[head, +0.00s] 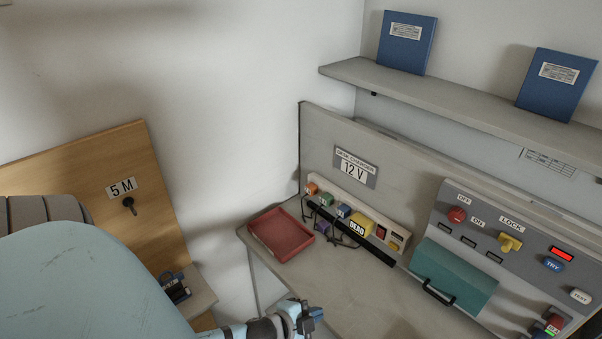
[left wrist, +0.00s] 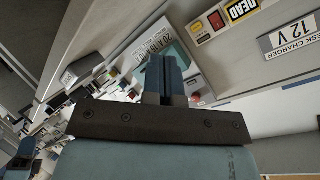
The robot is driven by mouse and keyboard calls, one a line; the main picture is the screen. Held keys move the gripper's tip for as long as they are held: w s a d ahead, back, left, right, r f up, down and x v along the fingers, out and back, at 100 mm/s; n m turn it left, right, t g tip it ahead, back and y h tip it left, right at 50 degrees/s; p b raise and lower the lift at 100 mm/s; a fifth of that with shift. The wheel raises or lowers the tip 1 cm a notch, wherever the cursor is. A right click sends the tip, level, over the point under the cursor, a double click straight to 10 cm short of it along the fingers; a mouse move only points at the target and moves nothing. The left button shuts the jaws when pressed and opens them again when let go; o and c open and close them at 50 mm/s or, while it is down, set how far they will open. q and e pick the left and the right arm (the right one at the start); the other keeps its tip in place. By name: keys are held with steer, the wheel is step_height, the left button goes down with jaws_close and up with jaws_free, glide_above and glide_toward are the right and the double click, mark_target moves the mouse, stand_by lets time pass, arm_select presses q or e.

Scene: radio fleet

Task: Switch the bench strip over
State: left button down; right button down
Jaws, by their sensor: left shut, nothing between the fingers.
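The bench strip (head: 345,218) is a pale bar along the back of the bench, under a "12 V" desk charger sign (head: 356,168). Small orange, green and blue plugs sit along it, with a yellow "DEAD" tag (head: 360,227). A red switch (head: 380,232) and a small yellow piece (head: 393,246) are at its right end. In the left wrist view the tag (left wrist: 240,10), red switch (left wrist: 216,20) and sign (left wrist: 290,38) appear upside down. My left gripper (head: 308,316) is shut and empty, in front of the strip and apart from it; its fingers (left wrist: 165,80) show in the wrist view. My right gripper is not in view.
A red tray (head: 281,234) lies left of the strip. To the right are a teal panel with a black handle (head: 455,277) and a grey console with a red knob (head: 457,215) and yellow lock (head: 509,243). A shelf (head: 450,105) overhangs behind. The bench front is mostly clear.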

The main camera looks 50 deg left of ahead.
arm_select(q)
steer(key=shift+s+d+f+n, duration=0.2)
steer(key=shift+s+n, duration=0.1)
steer(key=shift+s, duration=0.3)
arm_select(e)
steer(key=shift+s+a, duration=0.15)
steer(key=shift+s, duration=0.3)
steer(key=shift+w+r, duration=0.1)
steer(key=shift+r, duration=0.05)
arm_select(q)
steer(key=s+d+f+n+g+h, duration=0.1)
steer(key=s+d+f+n, duration=0.1)
steer(key=s+d+n, duration=0.4)
steer(key=d+n, duration=0.2)
steer(key=d, duration=0.1)
steer(key=shift+s+d+g+h+p, duration=0.3)
steer(key=shift+d+g, duration=0.05)
steer(key=shift+g, duration=0.05)
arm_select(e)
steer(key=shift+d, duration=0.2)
arm_select(q)
steer(key=shift+f, duration=0.1)
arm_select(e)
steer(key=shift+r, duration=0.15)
